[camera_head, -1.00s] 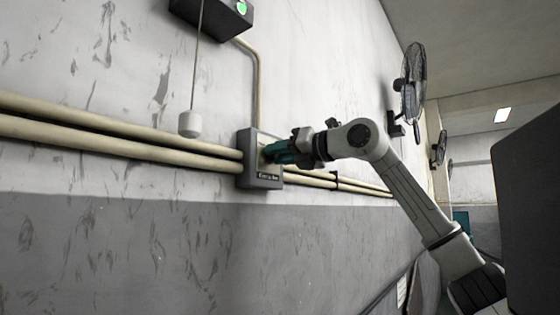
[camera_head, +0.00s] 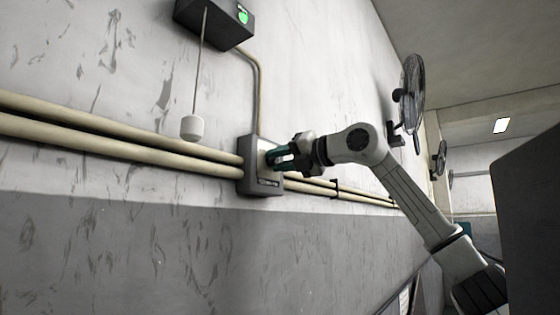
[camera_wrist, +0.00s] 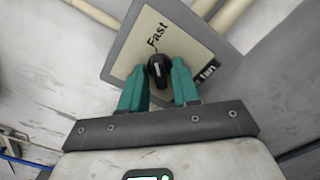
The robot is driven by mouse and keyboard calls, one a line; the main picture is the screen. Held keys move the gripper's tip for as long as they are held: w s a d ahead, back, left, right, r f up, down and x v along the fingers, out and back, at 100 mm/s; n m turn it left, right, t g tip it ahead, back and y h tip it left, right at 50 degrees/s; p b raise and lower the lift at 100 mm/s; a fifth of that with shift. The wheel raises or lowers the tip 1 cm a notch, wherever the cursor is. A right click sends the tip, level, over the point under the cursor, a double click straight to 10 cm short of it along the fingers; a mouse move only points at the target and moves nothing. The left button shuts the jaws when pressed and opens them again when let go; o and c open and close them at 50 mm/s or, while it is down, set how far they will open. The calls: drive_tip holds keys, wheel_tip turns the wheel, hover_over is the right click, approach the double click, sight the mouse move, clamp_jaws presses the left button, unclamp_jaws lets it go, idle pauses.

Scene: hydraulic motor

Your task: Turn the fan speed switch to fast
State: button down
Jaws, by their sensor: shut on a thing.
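The fan speed switch is a black knob (camera_wrist: 158,73) on a cream plate (camera_wrist: 125,66) in a grey wall box (camera_head: 246,170). In the wrist view the word "Fast" is on the plate just above the knob, and part of "fan" shows at right. A pale mark on the knob points roughly up toward "Fast". My gripper (camera_wrist: 160,72) has a teal finger on each side of the knob and is shut on it. In the head view my gripper (camera_head: 275,157) reaches the box from the right and hides the knob.
Cream pipes (camera_head: 120,140) run along the wall into the box. A white pull handle (camera_head: 193,128) hangs from a dark box (camera_head: 215,22) with a green light. Wall fans (camera_head: 413,95) are at right. A dark panel (camera_head: 530,225) fills the right edge.

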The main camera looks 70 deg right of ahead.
drive_tip(key=shift+r, duration=0.15)
drive_tip(key=c, duration=1.1)
unclamp_jaws()
drive_tip(key=shift+c, duration=0.2)
drive_tip(key=shift+s, duration=0.1)
drive_tip(key=b+v, duration=0.2)
drive_tip(key=v, duration=0.8)
drive_tip(key=shift+s+b, duration=0.3)
drive_tip(key=shift+b, duration=0.1)
drive_tip(key=shift+a, duration=0.1)
